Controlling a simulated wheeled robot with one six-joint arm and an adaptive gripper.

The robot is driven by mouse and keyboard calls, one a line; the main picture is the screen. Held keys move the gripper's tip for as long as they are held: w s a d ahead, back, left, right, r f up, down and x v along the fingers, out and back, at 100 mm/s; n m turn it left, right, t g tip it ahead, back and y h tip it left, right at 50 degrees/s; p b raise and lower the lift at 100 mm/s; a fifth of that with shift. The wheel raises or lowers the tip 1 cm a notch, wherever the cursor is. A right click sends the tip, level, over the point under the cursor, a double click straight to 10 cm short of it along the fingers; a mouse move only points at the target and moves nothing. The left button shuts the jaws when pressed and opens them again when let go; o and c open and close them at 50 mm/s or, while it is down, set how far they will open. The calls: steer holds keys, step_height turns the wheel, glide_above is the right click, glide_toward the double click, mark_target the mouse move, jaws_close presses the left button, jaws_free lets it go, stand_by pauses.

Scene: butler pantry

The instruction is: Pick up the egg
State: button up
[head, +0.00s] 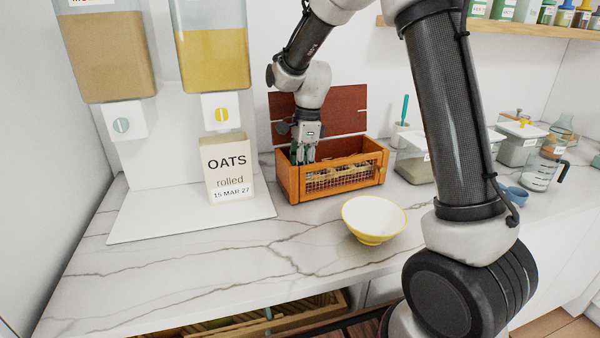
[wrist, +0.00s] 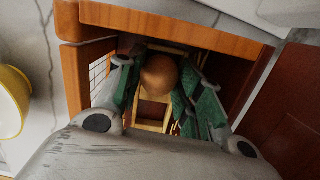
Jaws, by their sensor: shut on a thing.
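The egg (wrist: 159,75) is brown and shows in the wrist view between the green-padded fingers of my gripper (wrist: 158,88). My gripper is shut on the egg, inside the wooden box (head: 288,181). In the head view my gripper (head: 303,152) reaches down into the left part of this box, and the egg is hidden there. The box is orange-brown with a wire mesh front and a raised dark red lid (head: 340,108) behind it. I cannot tell whether the egg touches the box floor.
A yellow-rimmed white bowl (head: 373,220) stands in front of the box on the marble counter (head: 230,265). An oats box (head: 228,168) stands to the left, below two wall dispensers (head: 212,50). Clear containers (head: 412,160) stand to the right. The counter's front left is clear.

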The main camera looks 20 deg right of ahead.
steer(key=shift+r, duration=0.1)
step_height(320, 180, up, 9)
steer(key=shift+f, duration=0.2)
steer(key=s+d+r, duration=0.2)
steer(key=s+d, duration=0.1)
steer(key=s, duration=0.3)
steer(key=s+d+r, duration=0.2)
steer(key=s, duration=0.4)
steer(key=s+d+f, duration=0.2)
steer(key=s, duration=0.3)
steer(key=s+d+f, duration=0.2)
steer(key=s+d, duration=0.1)
steer(key=s, duration=0.3)
steer(key=shift+s+f, duration=0.15)
steer(key=shift+f, duration=0.15)
steer(key=shift+d, duration=0.1)
steer(key=shift+f, duration=2.35)
